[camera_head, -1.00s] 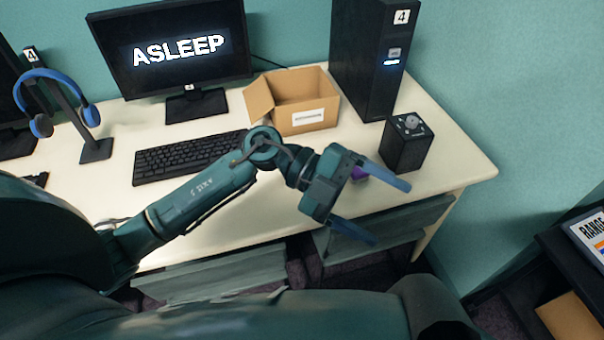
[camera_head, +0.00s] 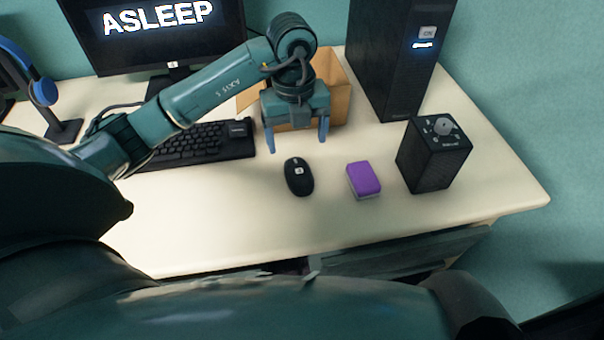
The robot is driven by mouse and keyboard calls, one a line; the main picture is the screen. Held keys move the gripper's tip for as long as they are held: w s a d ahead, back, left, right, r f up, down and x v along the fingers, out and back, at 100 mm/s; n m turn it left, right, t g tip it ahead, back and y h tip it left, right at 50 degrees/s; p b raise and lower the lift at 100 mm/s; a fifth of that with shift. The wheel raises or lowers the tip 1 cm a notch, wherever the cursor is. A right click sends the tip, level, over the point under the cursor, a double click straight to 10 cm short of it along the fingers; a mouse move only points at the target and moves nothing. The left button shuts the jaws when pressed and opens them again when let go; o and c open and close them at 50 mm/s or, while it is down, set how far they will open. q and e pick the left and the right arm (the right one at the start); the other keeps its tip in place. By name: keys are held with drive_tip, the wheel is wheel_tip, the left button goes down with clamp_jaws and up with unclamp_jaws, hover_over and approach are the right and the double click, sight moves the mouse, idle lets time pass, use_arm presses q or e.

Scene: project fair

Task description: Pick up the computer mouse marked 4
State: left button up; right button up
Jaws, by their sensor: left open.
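A black computer mouse (camera_head: 299,177) with a small white mark lies on the cream desk, in front of the cardboard box and left of a purple block; the mark is too small to read surely. My left gripper (camera_head: 297,146) is open and points down, its two blue fingers apart. It is above and just behind the mouse in the head view, with nothing between the fingers. My right gripper is not in view.
A purple block (camera_head: 364,179) and a black speaker-like box (camera_head: 434,154) stand right of the mouse. The keyboard (camera_head: 196,145) is to the left. The cardboard box (camera_head: 339,95) and computer tower (camera_head: 392,58) stand behind. The desk (camera_head: 215,220) is clear in front.

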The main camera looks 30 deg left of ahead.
sight(299, 171)
use_arm(q)
wheel_tip(299, 171, down, 11)
drive_tip(key=shift+w+d+r+b, duration=0.1)
drive_tip(key=shift+d+b, duration=0.05)
drive_tip(key=shift+b, duration=0.15)
drive_tip(key=shift+c, duration=0.2)
drive_tip(key=c, duration=1.1)
